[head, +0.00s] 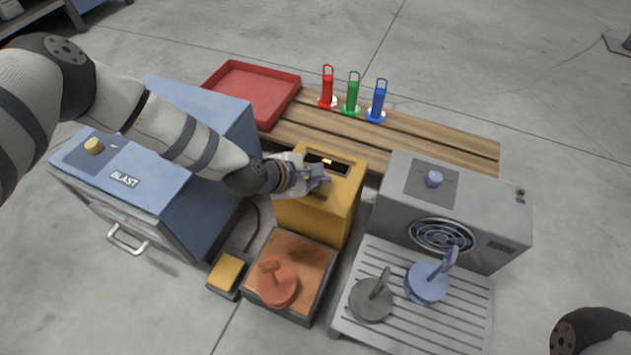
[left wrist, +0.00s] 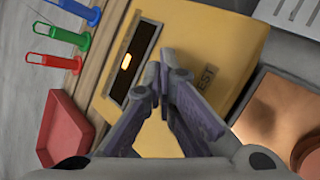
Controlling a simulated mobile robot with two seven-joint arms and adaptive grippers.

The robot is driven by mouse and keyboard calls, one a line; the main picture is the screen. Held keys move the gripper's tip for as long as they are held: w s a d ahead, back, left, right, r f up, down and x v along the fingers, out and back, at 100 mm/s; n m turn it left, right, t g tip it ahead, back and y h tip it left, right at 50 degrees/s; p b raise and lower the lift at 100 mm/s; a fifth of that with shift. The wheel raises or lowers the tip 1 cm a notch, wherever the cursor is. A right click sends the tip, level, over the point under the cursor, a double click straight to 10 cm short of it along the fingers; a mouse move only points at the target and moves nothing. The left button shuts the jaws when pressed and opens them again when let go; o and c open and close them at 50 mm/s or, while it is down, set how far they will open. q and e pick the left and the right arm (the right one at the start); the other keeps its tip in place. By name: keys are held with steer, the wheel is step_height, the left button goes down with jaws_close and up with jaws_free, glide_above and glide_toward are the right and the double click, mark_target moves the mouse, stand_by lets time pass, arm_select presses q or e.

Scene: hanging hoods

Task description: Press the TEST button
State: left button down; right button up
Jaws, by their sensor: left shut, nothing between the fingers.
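The yellow box (head: 318,215) stands in the middle of the head view, with a dark window (head: 340,167) holding a small lit yellow bar on its top. In the left wrist view the box (left wrist: 195,30) carries the word TEST (left wrist: 207,77) beside my fingers. My left gripper (head: 322,178) is shut and empty over the top of the box; it also shows in the left wrist view (left wrist: 164,68), between the window and the word. I cannot make out the button itself; my fingers cover part of that face. I cannot tell whether the fingertips touch the box. My right gripper is out of view.
A blue BLAST cabinet (head: 185,215) stands left, and a grey machine (head: 390,195) with a slatted tray (head: 350,325) right. A wooden bench (head: 440,140) behind holds a red tray (head: 290,85) and three coloured handles. A yellow pedal (head: 228,272) and a brown-topped block (head: 305,250) are in front.

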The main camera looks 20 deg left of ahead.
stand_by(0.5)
arm_select(q)
steer(key=shift+r+p, duration=0.45)
steer(key=shift+r, duration=0.25)
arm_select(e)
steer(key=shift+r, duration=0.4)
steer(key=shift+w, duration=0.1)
arm_select(q)
steer(key=shift+r+p, duration=1.7)
steer(key=shift+r, duration=0.9)
steer(key=shift+f, duration=0.1)
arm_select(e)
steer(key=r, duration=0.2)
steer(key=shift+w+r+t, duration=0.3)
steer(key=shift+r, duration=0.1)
